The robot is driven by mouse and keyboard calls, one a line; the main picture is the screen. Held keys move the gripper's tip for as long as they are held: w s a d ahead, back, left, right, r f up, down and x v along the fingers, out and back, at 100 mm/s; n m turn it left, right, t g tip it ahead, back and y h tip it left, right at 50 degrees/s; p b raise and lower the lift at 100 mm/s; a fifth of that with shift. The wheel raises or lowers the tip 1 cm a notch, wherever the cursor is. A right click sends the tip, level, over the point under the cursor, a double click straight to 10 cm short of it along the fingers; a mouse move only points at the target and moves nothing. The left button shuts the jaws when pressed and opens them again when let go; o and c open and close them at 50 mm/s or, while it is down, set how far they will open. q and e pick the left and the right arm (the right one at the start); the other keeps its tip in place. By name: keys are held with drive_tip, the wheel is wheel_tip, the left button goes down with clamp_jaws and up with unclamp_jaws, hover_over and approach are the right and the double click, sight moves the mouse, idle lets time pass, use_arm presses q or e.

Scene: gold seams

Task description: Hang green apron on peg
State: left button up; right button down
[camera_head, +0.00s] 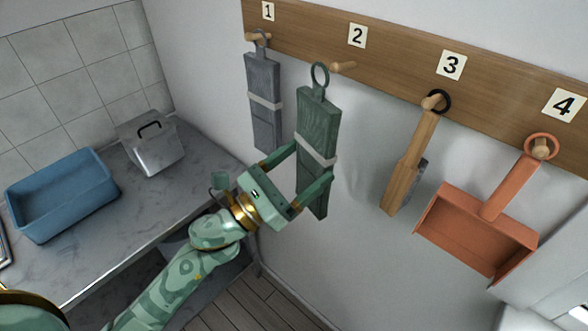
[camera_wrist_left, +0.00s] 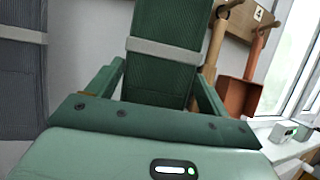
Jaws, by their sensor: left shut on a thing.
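The green apron (camera_head: 318,128) is a folded bundle with a pale band and a ring (camera_head: 320,75) at its top. My left gripper (camera_head: 307,180) is shut on the green apron around its lower half, below the band. The apron hangs nearly upright in front of the wall. Its ring is just left of the wooden peg (camera_head: 343,67) under number 2, and looks apart from it. In the left wrist view the green apron (camera_wrist_left: 165,60) stands between the fingers. My right gripper is not in view.
A grey apron (camera_head: 264,100) hangs at peg 1, close on the left. A wooden tool (camera_head: 408,168) hangs at peg 3 and an orange dustpan (camera_head: 480,228) at peg 4. A blue tub (camera_head: 62,195) and a grey metal box (camera_head: 152,142) stand on the counter.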

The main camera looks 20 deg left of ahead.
use_arm(q)
drive_tip(key=w+d+f+b, duration=0.1)
drive_tip(key=w+d, duration=0.1)
drive_tip(key=w, duration=0.4)
drive_tip(key=shift+w+d+f+b, duration=0.2)
drive_tip(key=shift+w+b, duration=0.05)
drive_tip(key=shift+b, duration=0.05)
idle(0.8)
